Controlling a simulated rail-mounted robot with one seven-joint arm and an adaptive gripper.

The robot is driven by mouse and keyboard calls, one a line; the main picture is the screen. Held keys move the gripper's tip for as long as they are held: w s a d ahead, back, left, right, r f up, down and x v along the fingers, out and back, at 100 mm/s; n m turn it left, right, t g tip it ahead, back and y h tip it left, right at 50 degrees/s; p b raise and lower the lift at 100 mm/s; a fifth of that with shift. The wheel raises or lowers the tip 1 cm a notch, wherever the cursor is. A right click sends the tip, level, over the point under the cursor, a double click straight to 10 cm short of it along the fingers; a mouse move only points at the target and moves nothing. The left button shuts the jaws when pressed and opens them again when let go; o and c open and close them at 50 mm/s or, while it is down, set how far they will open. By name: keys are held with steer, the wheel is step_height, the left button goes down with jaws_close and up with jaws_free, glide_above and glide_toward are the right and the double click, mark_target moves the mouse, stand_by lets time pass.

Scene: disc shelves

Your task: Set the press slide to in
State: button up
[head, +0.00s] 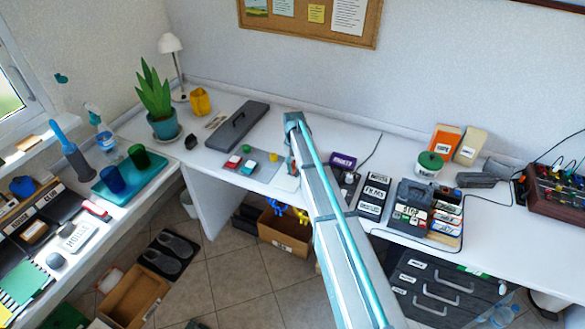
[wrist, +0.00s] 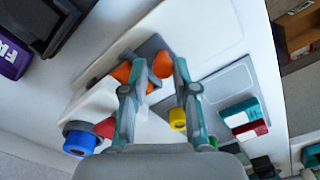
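A white device (wrist: 108,103), which I take to be the press, shows in the wrist view. It has an orange part (wrist: 162,65) on a grey strip, and a blue ring (wrist: 80,140) and a red part at its lower left end. I cannot tell which part is the slide or how it is set. My gripper (wrist: 159,68) is open, its two fingers apart, with the orange part showing between and beyond the tips. Whether they touch it is unclear. In the head view my arm hides most of this device.
A grey mat with a red block (head: 232,162), a green piece and a yellow piece (head: 273,157) lies left of my arm. The purple box (head: 342,161) and black label trays (head: 374,194) stand to the right. A dark grey case (head: 237,126) lies behind the mat.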

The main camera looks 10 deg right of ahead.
steer(key=shift+d, duration=0.1)
stand_by(0.3)
steer(key=shift+r, duration=0.1)
step_height(320, 180, up, 12)
stand_by(0.5)
stand_by(0.3)
steer(key=s+f+m+g, duration=0.1)
steer(key=s+f+g, duration=0.1)
steer(key=s+f, duration=1)
steer(key=s+a+f+m+g+b, duration=0.1)
steer(key=s+f, duration=1.1)
steer(key=s, duration=1.9)
steer(key=s+a+f+m+g, duration=0.1)
steer(key=s+f+g, duration=0.2)
steer(key=s+f, duration=0.9)
steer(key=s, duration=0.9)
steer(key=shift+s+f+m+g, duration=0.3)
steer(key=shift+g, duration=0.1)
